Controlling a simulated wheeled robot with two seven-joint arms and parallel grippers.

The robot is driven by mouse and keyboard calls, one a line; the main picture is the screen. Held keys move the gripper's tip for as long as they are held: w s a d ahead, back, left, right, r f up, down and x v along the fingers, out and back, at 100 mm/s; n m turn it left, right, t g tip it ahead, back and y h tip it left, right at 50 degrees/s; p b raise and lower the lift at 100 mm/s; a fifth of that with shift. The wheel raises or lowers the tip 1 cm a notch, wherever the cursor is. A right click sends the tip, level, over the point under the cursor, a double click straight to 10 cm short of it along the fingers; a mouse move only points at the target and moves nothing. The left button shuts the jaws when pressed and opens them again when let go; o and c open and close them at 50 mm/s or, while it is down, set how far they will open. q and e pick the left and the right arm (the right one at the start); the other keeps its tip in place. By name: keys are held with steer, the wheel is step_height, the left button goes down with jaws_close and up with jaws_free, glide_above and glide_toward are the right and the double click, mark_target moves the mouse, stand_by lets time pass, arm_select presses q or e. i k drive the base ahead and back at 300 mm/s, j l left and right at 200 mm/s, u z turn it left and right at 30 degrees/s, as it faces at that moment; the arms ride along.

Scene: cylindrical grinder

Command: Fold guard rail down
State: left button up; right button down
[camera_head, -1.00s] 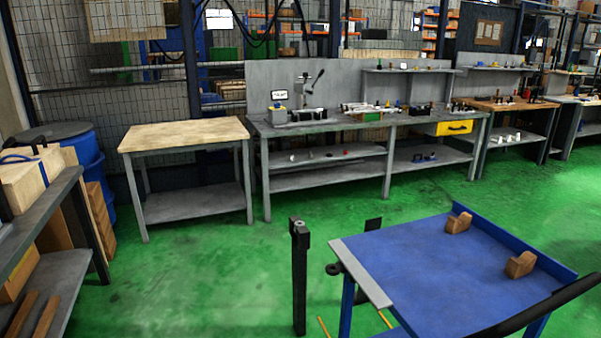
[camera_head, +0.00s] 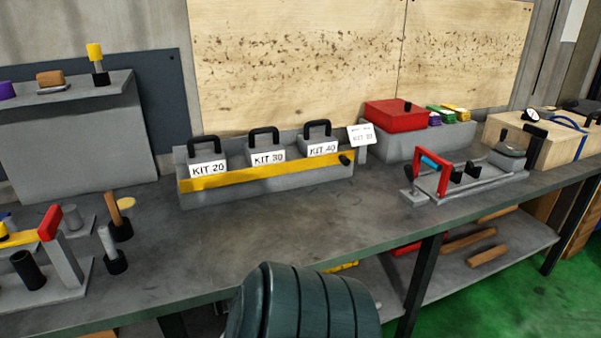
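A yellow guard rail (camera_head: 262,173) runs across the front of a grey tray (camera_head: 265,191) on the workbench. A black knob (camera_head: 345,159) sits at its right end. The rail lies in front of three grey kit boxes with black handles, labelled KIT 20 (camera_head: 207,169), KIT 30 (camera_head: 267,158) and KIT 40 (camera_head: 322,149). Neither of my grippers is in view.
A dark green ribbed rounded object (camera_head: 303,303) stands before the bench front edge; I cannot tell what it is. A red-handled fixture (camera_head: 65,247) is at left, another (camera_head: 465,175) at right. The bench top (camera_head: 260,232) before the tray is clear.

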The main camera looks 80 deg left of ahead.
mark_target(344, 158)
steer(key=u, duration=2.95)
steer(key=l, duration=1.65)
